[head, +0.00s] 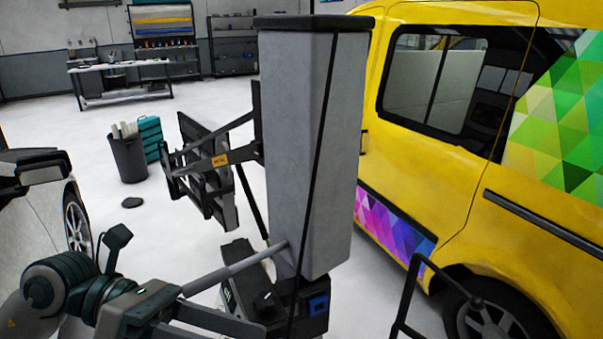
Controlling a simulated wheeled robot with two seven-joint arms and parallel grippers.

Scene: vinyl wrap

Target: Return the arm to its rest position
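My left arm (70,285) comes in from the lower left, with dark teal joints and a grey forearm. My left gripper (225,300) is at the bottom, left of the foot of a tall grey column. A grey rod (235,268) runs from beside the gripper up to the column's lower edge. I cannot tell whether the gripper holds the rod or whether its fingers are apart. My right gripper is not in view.
The grey column (312,150) with a black top stands close in the middle, with a black bracket (205,170) on its left. A yellow van (420,165) with colourful vinyl patches fills the right. A bin (129,158) stands behind on the left. The floor between is mostly clear.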

